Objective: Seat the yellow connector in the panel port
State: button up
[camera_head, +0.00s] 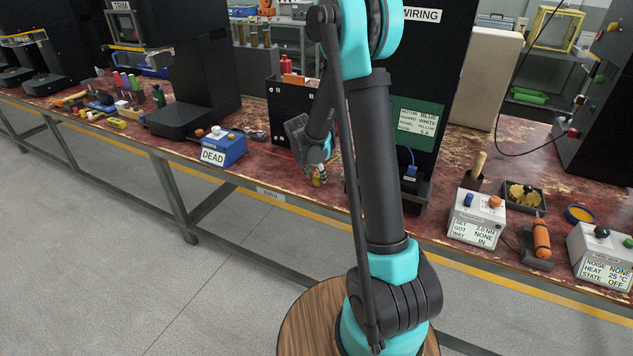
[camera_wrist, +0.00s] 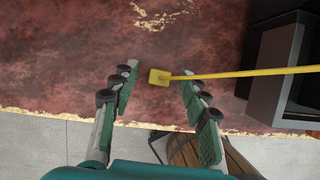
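The yellow connector (camera_wrist: 158,77) shows in the wrist view, with a yellow cable running from it to the right. My gripper (camera_wrist: 158,74) is open, with one finger on each side of the connector and a gap to both. In the head view my gripper (camera_head: 318,178) is low over the red-brown bench, and a small yellow spot there may be the connector. The black panel marked WIRING (camera_head: 400,80) stands right of the gripper, partly behind my arm. A blue connector (camera_head: 410,172) with a cable is at its lower part. I cannot make out the panel port.
A black box with red items (camera_head: 289,100) stands just behind my gripper. A blue box marked DEAD (camera_head: 222,150) sits to the left, a grey meter box (camera_head: 476,215) to the right. In the wrist view a dark block (camera_wrist: 288,60) is at right; the bench's front edge is near.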

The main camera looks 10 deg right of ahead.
jog(key=c, duration=0.9)
jog(key=shift+r, duration=0.15)
